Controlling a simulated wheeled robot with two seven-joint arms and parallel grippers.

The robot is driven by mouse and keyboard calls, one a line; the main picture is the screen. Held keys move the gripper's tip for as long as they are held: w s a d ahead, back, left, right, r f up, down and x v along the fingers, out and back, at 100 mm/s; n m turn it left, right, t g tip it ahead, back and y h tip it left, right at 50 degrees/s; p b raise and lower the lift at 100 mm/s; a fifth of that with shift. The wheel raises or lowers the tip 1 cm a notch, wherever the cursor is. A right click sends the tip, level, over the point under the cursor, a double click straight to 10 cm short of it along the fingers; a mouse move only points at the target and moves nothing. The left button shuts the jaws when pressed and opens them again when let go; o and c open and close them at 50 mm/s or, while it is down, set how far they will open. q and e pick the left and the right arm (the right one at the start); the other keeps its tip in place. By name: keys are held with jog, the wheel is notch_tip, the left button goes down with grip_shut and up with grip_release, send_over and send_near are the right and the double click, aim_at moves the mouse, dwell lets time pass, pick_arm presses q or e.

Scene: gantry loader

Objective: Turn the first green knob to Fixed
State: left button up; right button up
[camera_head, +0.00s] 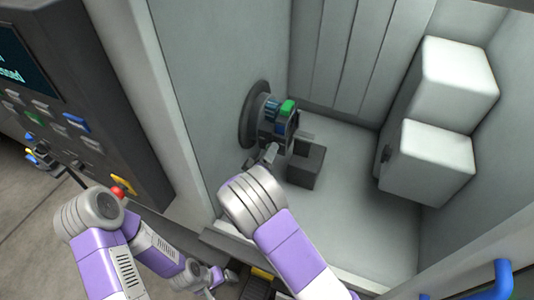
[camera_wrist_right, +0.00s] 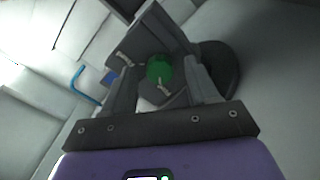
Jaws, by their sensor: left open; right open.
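A round green knob (camera_wrist_right: 159,70) with a pale mark on its lower edge shows in the right wrist view. It lies between the two dark fingers of my right gripper (camera_wrist_right: 161,78), which is open around it; whether they touch it is unclear. In the head view my right gripper (camera_head: 268,153) is inside the white enclosure, below a green part (camera_head: 288,107) and a blue part (camera_head: 271,106) beside the round fitting on the left wall. My left gripper (camera_head: 55,160) is open in front of the control panel, outside the enclosure. Any label reading Fixed is not legible.
The dark control panel (camera_head: 95,110) with a screen, several buttons and a red knob (camera_head: 118,193) stands at the left. A dark block (camera_head: 306,165) is close to my right gripper. White boxes (camera_head: 425,160) are on the right wall. The enclosure floor between is clear.

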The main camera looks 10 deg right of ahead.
jog(key=shift+c, duration=0.4)
jog(key=shift+w, duration=0.1)
jog(key=c, duration=1)
jog(key=shift+o, duration=0.2)
jog(key=shift+m, duration=0.3)
jog(key=shift+f+m+b, duration=0.1)
jog(key=shift+m+b, duration=7.25)
jog(key=shift+m, duration=1.35)
